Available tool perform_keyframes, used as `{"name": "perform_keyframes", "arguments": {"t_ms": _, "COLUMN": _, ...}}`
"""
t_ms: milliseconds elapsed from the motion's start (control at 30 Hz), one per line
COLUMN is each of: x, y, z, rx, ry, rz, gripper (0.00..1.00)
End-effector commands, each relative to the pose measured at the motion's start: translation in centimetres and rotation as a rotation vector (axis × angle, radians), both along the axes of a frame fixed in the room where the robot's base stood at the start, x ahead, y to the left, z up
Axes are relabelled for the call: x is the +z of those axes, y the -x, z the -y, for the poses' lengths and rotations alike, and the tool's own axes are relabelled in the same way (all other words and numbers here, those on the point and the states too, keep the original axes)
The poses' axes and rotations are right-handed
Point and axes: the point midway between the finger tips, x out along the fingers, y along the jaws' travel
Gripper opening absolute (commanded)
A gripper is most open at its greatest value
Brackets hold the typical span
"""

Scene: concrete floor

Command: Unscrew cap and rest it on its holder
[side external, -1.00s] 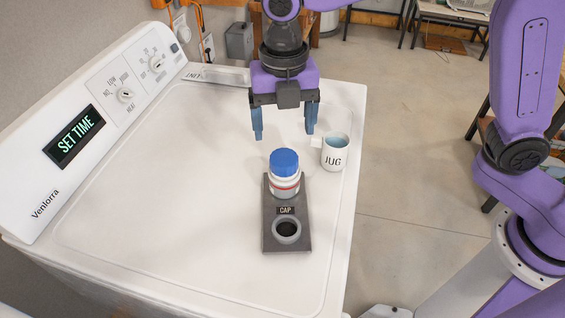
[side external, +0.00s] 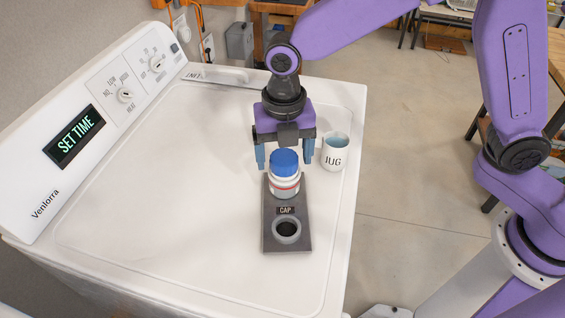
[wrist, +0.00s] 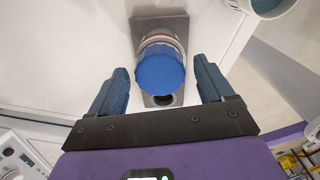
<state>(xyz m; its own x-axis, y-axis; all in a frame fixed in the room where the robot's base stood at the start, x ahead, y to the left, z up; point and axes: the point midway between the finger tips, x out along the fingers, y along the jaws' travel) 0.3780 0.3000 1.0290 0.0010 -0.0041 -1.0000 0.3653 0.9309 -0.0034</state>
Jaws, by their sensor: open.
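A white bottle (side external: 285,186) with a blue cap (side external: 284,161) stands upright on the far part of a grey holder plate (side external: 270,215). The cap sits on the bottle; it also shows in the wrist view (wrist: 160,74). Nearer on the plate is a round ring holder (side external: 287,230) labelled CAP, and it is empty. My gripper (side external: 285,160) points down, with its fingers on either side of the cap in the side view. In the wrist view my gripper (wrist: 161,85) is open, with clear gaps between each finger and the cap.
The plate rests on a white appliance top (side external: 170,190). A control panel (side external: 100,115) rises along the left. The top left of the plate is clear.

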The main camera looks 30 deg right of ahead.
Motion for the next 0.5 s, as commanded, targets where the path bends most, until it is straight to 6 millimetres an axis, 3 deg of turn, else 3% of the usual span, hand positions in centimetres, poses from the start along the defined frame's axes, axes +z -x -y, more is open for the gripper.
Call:
{"name": "perform_keyframes", "arguments": {"t_ms": 67, "x": 0.01, "y": 0.0, "z": 0.0, "rx": 0.0, "ry": 0.0, "rz": 0.0, "gripper": 0.78}}
{"name": "perform_keyframes", "arguments": {"t_ms": 200, "x": 0.02, "y": 0.0, "z": 0.0, "rx": 0.0, "ry": 0.0, "rz": 0.0, "gripper": 0.32}}
{"name": "perform_keyframes", "arguments": {"t_ms": 267, "x": 0.03, "y": 0.0, "z": 0.0, "rx": 0.0, "ry": 0.0, "rz": 0.0, "gripper": 0.17}}
{"name": "perform_keyframes", "arguments": {"t_ms": 500, "x": 0.04, "y": 0.0, "z": -0.02, "rx": 0.046, "ry": 0.0, "rz": 0.0, "gripper": 0.1}}
